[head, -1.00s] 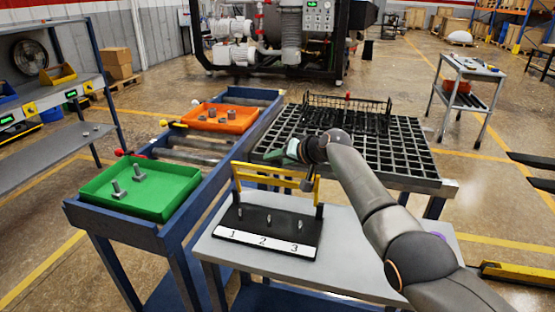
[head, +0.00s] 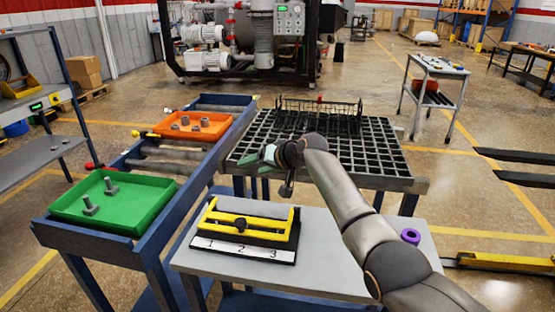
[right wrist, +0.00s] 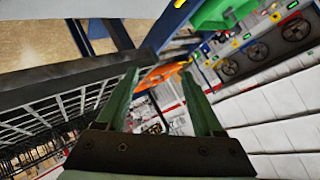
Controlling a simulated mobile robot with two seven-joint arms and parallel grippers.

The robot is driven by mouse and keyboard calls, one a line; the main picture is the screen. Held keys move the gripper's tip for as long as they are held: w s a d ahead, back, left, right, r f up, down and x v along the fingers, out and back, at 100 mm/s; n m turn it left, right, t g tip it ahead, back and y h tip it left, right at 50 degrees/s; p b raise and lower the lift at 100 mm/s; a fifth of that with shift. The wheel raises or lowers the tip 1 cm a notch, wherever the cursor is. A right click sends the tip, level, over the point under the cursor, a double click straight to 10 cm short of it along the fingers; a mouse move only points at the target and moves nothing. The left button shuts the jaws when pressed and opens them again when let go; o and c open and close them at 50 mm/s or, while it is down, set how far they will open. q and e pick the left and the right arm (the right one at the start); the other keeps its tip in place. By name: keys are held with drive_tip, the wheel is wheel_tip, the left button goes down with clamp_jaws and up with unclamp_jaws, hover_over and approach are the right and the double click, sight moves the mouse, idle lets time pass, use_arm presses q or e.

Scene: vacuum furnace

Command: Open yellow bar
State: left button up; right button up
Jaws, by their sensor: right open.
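The yellow bar (head: 265,233) is part of a yellow frame lying low over a black fixture on the small grey table. A black knob (head: 240,225) shows on the bar. A white strip (head: 243,250) numbered 1, 2, 3 runs along the fixture's front. My right gripper (head: 266,155) is above and behind the fixture, apart from the bar, with its fingers pointing left. In the right wrist view its two green fingers (right wrist: 165,100) are spread with nothing between them. My left gripper is not in view.
A green tray (head: 145,222) and an orange tray (head: 222,135) with metal parts stand on the blue roller bench at left. A black grid table (head: 385,158) with a wire basket (head: 345,118) stands behind. A purple ring (head: 411,236) lies right of my arm.

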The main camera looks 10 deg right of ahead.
drive_tip(key=v, duration=1.1)
drive_tip(key=shift+s+d, duration=0.1)
drive_tip(key=shift+d, duration=0.05)
